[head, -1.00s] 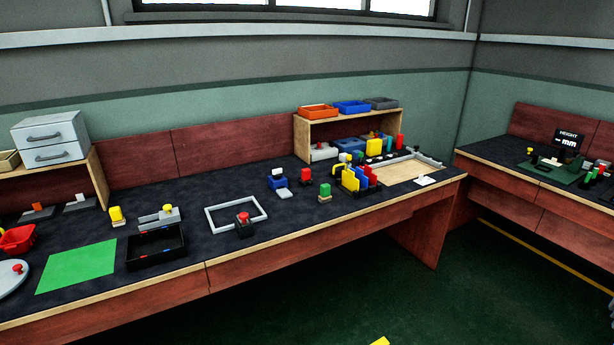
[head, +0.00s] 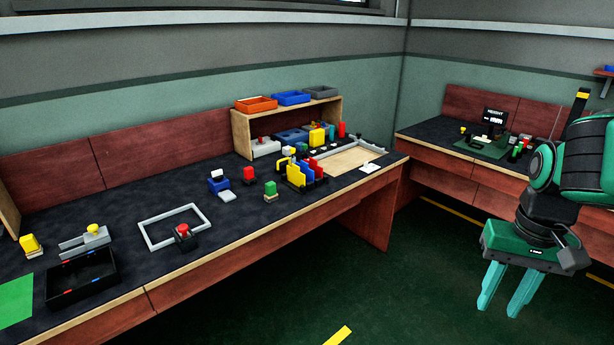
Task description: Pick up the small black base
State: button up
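A small black base (head: 187,243) with a red knob (head: 183,229) on top sits on the dark worktop, at the front right corner of a light grey frame (head: 148,235). I cannot tell whether the knob is part of it. My gripper (head: 507,305) hangs at the right of the head view over the green floor, fingers pointing down and apart, with nothing between them. It is far to the right of the black base and clear of the bench.
A black tray (head: 112,290) stands at the front left. Open floor lies before the bench.

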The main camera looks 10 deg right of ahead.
aim_at(68, 283)
jog(key=u, duration=1.45)
jog(key=k, duration=0.45)
jog(key=z, duration=0.45)
jog(key=i, duration=1.4)
jog(key=u, duration=0.7)
jog(key=i, duration=0.8)
jog(key=u, duration=0.45)
